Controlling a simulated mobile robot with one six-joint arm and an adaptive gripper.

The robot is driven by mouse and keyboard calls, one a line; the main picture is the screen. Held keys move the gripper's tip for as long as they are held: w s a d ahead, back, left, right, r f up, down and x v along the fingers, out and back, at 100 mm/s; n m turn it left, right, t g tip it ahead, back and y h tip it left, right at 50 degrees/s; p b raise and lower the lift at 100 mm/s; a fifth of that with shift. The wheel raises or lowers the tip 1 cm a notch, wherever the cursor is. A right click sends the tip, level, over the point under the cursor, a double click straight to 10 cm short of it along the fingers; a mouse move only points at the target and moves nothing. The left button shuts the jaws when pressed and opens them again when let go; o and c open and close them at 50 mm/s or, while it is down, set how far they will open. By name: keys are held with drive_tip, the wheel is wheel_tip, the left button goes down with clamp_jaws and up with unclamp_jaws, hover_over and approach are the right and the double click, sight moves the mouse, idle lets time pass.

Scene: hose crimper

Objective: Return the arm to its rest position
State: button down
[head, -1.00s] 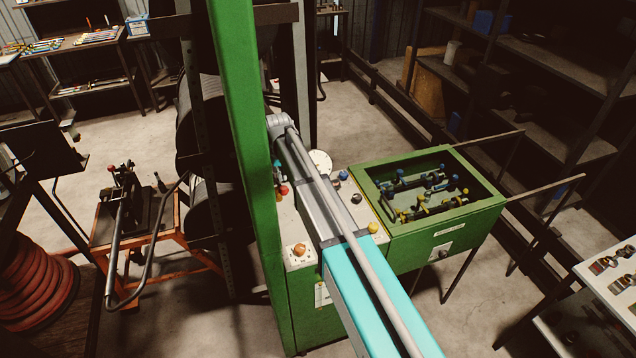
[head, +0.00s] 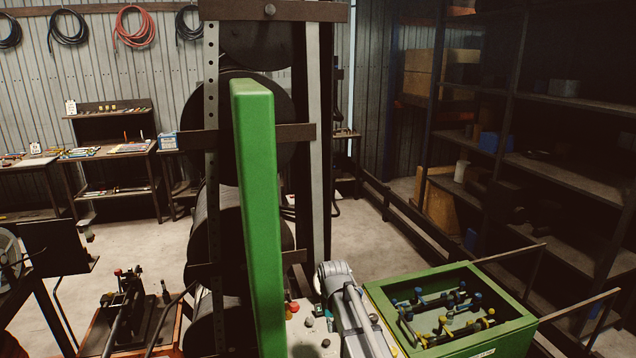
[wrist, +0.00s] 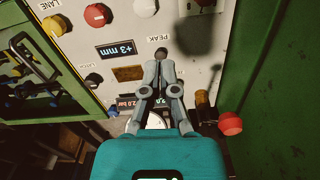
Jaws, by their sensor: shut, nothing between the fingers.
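My gripper (wrist: 161,62) shows in the wrist view with its grey fingers together and nothing between them. It is in front of the pale control panel (wrist: 122,25). A small dark knob (wrist: 160,52) appears right at the fingertips; I cannot tell whether they touch it. In the head view my grey arm covers part of the panel at the bottom centre, and the gripper itself is not clear there.
In the wrist view a red button (wrist: 230,123) is at the right and an orange-red knob (wrist: 97,14) at the top. In the head view a green post (head: 258,200) rises left of my arm. A green bin of fittings (head: 455,340) stands to the right.

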drive_tip(key=s+d+f+m+b, duration=0.1)
drive_tip(key=s+d+f+b, duration=0.2)
drive_tip(key=s+d, duration=0.3)
drive_tip(key=s+d+f+m+b, duration=0.1)
drive_tip(key=s+d+f+b, duration=0.2)
drive_tip(key=s, duration=0.8)
drive_tip(key=d+f, duration=0.2)
drive_tip(key=d, duration=0.2)
drive_tip(key=shift+b, duration=0.4)
drive_tip(key=shift+a, duration=0.1)
